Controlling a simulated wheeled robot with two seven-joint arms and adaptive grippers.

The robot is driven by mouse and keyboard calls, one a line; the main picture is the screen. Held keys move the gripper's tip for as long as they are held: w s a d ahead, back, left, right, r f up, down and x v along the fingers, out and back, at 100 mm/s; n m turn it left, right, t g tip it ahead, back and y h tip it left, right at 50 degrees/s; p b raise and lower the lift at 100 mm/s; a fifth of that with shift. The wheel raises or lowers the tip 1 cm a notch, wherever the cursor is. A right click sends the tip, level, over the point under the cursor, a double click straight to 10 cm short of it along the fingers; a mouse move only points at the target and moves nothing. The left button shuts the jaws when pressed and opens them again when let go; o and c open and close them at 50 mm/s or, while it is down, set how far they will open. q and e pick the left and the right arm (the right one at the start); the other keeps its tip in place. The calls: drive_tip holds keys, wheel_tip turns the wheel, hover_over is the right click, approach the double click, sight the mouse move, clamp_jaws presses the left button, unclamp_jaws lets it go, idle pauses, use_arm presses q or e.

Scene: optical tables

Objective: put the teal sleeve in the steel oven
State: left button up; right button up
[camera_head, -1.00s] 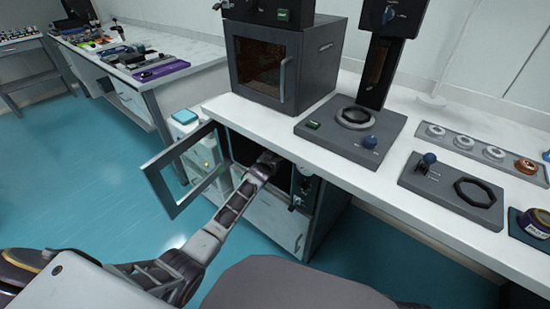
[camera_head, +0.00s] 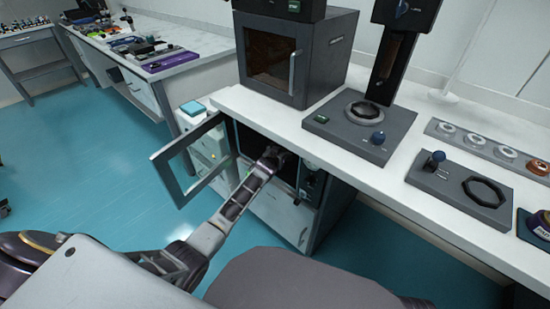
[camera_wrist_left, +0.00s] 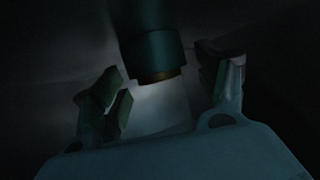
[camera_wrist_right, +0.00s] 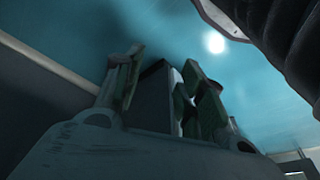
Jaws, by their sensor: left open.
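The steel oven (camera_head: 231,133) under the bench stands with its windowed door (camera_head: 188,160) swung open to the left. My left gripper (camera_head: 274,153) is at the oven's opening, and its tips are hard to make out in the head view. The left wrist view is very dark. There the left gripper (camera_wrist_left: 165,95) has its fingers apart, with a teal cylinder, seemingly the teal sleeve (camera_wrist_left: 153,52), ahead of the gap between them. It has a brownish lower rim, and I see no clear contact. My right gripper (camera_wrist_right: 158,90) shows only in its wrist view, fingers apart with a dark block between or behind them.
A second, closed oven (camera_head: 272,55) stands on the bench top (camera_head: 262,112). A dark device with a blue knob (camera_head: 350,128) and a plate with a black ring (camera_head: 455,190) are to its right. A side table (camera_head: 190,62) stands behind left.

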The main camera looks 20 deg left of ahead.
sight(282, 150)
use_arm(q)
drive_tip(key=shift+p+v, duration=0.65)
drive_tip(key=shift+v, duration=1.15)
drive_tip(key=shift+p+v, duration=0.5)
drive_tip(key=shift+v, duration=1.1)
drive_tip(key=shift+p+v, duration=0.45)
drive_tip(key=shift+v, duration=1.8)
use_arm(e)
drive_tip(key=shift+g+h, duration=0.3)
drive_tip(key=shift+g, duration=0.2)
drive_tip(key=f, duration=0.3)
drive_tip(key=s+d+f, duration=0.1)
drive_tip(key=f, duration=0.1)
drive_tip(key=shift+f, duration=0.2)
drive_tip(key=shift+w+r, duration=0.1)
drive_tip(key=shift+r, duration=0.05)
